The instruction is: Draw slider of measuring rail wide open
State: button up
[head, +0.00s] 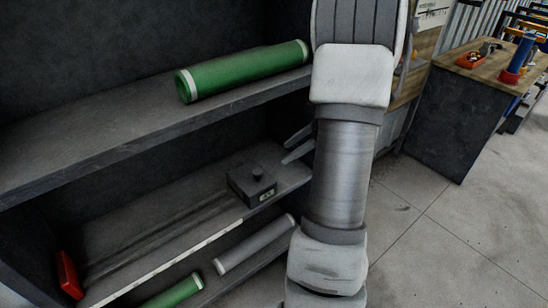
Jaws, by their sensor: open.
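The slider (251,186) of the measuring rail is a dark grey block with a round knob on top and a small light display on its front. It sits at the right end of the rail (160,237), on the middle shelf. The rail runs as dark grooves down to the lower left, near a red block (68,275) at its left end. My arm hides the rest of the gripper.
A green roll with white ends (245,70) lies on the upper shelf (110,125), which overhangs the rail. A grey roll (254,245) and another green roll (172,293) lie below. A workbench (460,115) stands at right, with open floor before it.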

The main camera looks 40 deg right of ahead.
jog(key=shift+v, duration=2.35)
